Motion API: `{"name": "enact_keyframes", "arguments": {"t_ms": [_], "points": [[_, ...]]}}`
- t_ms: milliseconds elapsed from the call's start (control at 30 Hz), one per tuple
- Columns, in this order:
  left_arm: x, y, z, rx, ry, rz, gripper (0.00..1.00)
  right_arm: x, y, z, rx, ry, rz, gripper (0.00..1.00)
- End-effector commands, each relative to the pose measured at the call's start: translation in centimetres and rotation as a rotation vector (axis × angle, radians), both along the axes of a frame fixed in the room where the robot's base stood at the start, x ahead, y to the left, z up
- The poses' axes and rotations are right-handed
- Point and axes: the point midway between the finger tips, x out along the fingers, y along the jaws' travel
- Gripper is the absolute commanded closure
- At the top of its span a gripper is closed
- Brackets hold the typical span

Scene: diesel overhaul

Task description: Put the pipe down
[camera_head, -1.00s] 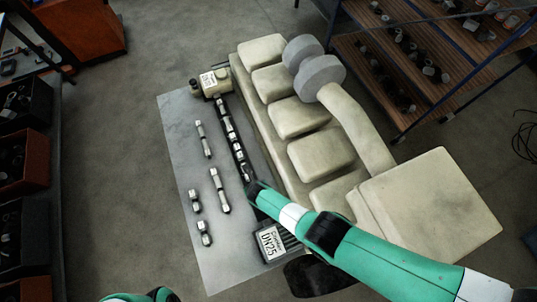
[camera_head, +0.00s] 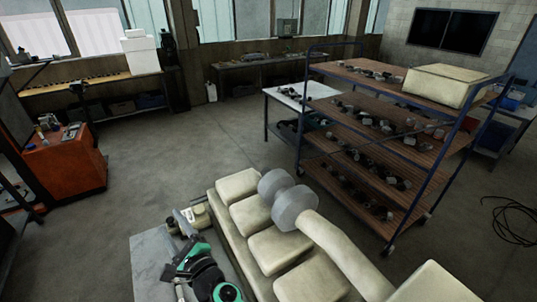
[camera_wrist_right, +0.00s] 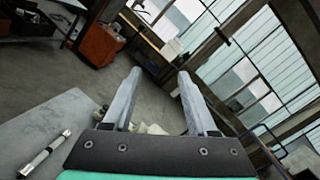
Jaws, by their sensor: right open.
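My right gripper (camera_head: 184,220) is raised over the grey metal plate (camera_head: 150,262) at the bottom of the head view. In the right wrist view its two fingers (camera_wrist_right: 158,76) are spread apart, with nothing between them. A short silver pipe with dark bands (camera_wrist_right: 44,154) lies on the grey plate (camera_wrist_right: 70,110) at the lower left of that view, apart from the fingers. I cannot tell whether this is the task's pipe. In the head view my right arm hides much of the plate. My left gripper is not in view.
The cream engine block (camera_head: 265,240) with grey round ends (camera_head: 290,200) stands right of the plate. A wheeled shelf rack (camera_head: 385,145) with small parts is behind it. An orange cabinet (camera_head: 65,165) stands at left. Open floor (camera_head: 175,150) lies between.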

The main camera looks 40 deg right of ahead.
Motion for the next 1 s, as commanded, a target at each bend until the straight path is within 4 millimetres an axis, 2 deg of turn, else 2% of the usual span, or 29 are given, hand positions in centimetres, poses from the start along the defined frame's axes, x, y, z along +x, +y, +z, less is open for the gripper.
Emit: {"name": "enact_keyframes", "arguments": {"t_ms": [33, 67, 100, 133, 167, 200, 300, 400, 533, 600, 700, 1000], "points": [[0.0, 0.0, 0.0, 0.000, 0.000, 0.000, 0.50, -0.3, 0.2, 6.0, -0.121, -0.151, 0.017, 0.42], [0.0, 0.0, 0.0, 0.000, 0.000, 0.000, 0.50, -0.9, 0.4, 9.5, -0.212, -0.244, 0.022, 0.42], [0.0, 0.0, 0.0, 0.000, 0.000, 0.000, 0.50, -2.1, 0.9, 14.1, -0.346, -0.369, 0.021, 0.42], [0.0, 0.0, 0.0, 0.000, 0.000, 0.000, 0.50, -3.3, 1.3, 17.5, -0.456, -0.462, 0.011, 0.42], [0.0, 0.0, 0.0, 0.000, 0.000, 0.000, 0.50, -4.8, 1.6, 20.8, -0.579, -0.555, -0.009, 0.42], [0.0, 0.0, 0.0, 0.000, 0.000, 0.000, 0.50, -7.2, 2.1, 25.0, -0.761, -0.676, -0.052, 0.42], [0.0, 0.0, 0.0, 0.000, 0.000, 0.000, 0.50, -13.2, 2.5, 32.5, -1.252, -0.876, -0.245, 0.42], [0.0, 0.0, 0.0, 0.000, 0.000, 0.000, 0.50, -18.0, 0.7, 37.0, -1.703, -0.884, -0.524, 0.42], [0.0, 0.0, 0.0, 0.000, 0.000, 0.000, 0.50, -22.8, -4.1, 40.4, -2.079, -0.669, -0.864, 0.42], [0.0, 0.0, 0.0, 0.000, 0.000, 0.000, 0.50, -24.7, -6.5, 41.3, -2.174, -0.541, -0.982, 0.42], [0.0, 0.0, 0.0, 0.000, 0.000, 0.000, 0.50, -26.3, -8.4, 41.8, -2.228, -0.429, -1.065, 0.42], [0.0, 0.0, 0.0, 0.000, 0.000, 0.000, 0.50, -26.5, -8.8, 41.8, -2.238, -0.404, -1.077, 0.42]]}}
